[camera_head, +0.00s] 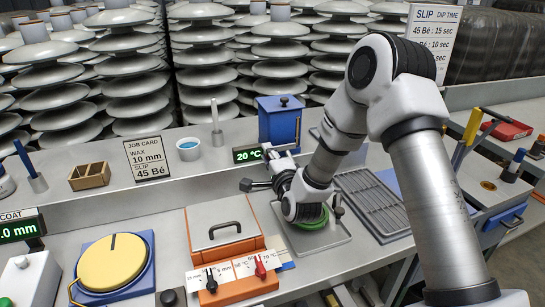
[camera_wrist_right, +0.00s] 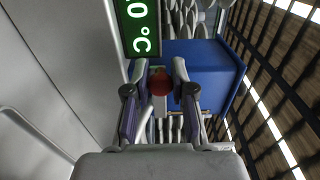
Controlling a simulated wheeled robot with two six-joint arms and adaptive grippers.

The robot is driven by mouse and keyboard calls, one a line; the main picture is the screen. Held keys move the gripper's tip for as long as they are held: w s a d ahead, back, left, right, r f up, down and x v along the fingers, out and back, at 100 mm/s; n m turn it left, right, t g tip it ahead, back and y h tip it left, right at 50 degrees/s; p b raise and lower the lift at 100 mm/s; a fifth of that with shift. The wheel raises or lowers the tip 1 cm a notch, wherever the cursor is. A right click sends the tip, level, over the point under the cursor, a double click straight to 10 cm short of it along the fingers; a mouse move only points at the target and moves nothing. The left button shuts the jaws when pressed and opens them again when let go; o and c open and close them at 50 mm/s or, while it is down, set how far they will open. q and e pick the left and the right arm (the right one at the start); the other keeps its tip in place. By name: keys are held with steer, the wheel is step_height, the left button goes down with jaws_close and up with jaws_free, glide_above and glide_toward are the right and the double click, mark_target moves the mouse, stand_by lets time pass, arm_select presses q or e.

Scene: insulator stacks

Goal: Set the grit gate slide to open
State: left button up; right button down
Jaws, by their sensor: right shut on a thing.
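The blue grit box (camera_head: 280,122) with a black knob on its lid stands on the back ledge, beside the 20 °C display. It also shows in the right wrist view (camera_wrist_right: 210,70). My right gripper (camera_head: 271,155) is at the lower front of this box. In the right wrist view a red knob (camera_wrist_right: 159,82), seemingly the gate slide's handle, sits between my right gripper's (camera_wrist_right: 165,78) fingers, which are shut on it. The gripper and arm hide the slide in the head view, so its position cannot be told. My left gripper is not in view.
The temperature display (camera_head: 247,154) is very close to my right gripper. An orange-framed wax unit (camera_head: 222,232), a green pad (camera_head: 311,222) and a grey rack (camera_head: 373,203) lie below.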

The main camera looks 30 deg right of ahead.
steer(key=c, duration=1.1)
jaws_free()
steer(key=shift+o, duration=0.6)
steer(key=shift+a, duration=0.2)
steer(key=shift+d, duration=0.1)
steer(key=v, duration=1.2)
